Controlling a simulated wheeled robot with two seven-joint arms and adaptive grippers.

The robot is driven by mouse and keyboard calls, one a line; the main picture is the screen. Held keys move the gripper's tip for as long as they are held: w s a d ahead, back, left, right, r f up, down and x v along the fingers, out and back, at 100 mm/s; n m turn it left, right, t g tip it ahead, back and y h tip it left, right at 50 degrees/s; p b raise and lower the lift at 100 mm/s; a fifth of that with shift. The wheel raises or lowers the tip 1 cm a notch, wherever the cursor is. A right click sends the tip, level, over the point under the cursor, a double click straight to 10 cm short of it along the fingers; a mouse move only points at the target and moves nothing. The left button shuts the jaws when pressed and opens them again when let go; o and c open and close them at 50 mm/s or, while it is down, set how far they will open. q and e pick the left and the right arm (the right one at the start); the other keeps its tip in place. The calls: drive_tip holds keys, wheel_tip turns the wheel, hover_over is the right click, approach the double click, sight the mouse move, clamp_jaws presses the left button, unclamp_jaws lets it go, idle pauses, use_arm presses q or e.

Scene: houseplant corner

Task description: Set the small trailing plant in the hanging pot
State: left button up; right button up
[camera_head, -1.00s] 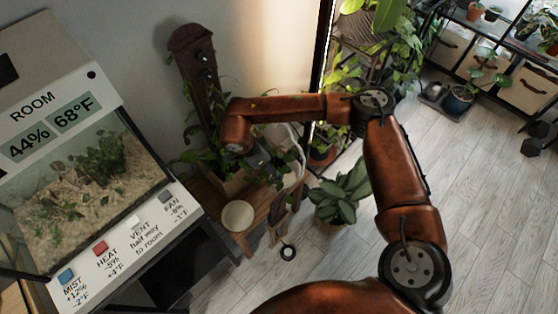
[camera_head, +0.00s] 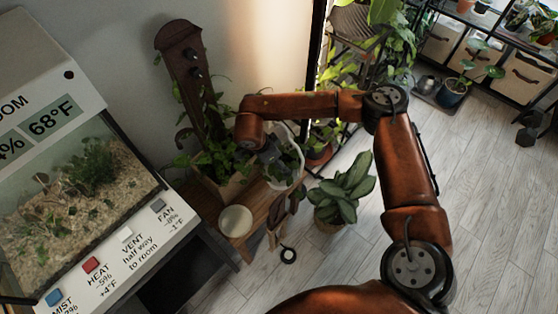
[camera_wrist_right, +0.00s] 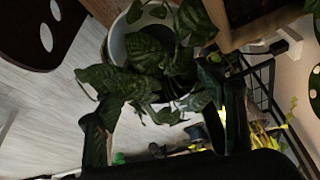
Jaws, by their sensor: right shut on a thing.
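My right gripper (camera_head: 276,163) is shut on the small trailing plant (camera_head: 288,158), whose green leaves hang around its fingers. In the right wrist view the plant (camera_wrist_right: 150,55) spreads between the two fingers (camera_wrist_right: 160,97) and over them. The white hanging pot (camera_head: 301,172) is directly under and around the plant, and its pale rim (camera_wrist_right: 117,42) shows behind the leaves in the wrist view. The leaves hide the plant's base, so I cannot tell whether it rests inside the pot. My left gripper is not in view.
A wooden bench (camera_head: 262,207) holds a pale round dish (camera_head: 236,221) and a planter box (camera_head: 225,186) beside the pot. A terrarium (camera_head: 75,190) stands at left. A broad-leaved floor plant (camera_head: 343,188) is right of the bench.

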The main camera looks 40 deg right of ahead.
sight(275, 167)
drive_tip(key=shift+f, duration=0.6)
drive_tip(key=o, duration=1.9)
drive_tip(key=shift+r, duration=0.15)
drive_tip(key=shift+r, duration=0.35)
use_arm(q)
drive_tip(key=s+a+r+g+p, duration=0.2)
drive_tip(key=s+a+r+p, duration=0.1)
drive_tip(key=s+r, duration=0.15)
use_arm(e)
drive_tip(key=v, duration=0.5)
drive_tip(key=shift+r, duration=0.3)
use_arm(q)
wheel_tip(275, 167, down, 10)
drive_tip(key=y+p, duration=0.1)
drive_tip(key=p, duration=0.1)
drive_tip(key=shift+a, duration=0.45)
use_arm(e)
drive_tip(key=v, duration=0.6)
drive_tip(key=shift+a+r, duration=0.25)
drive_tip(key=shift+a, duration=0.05)
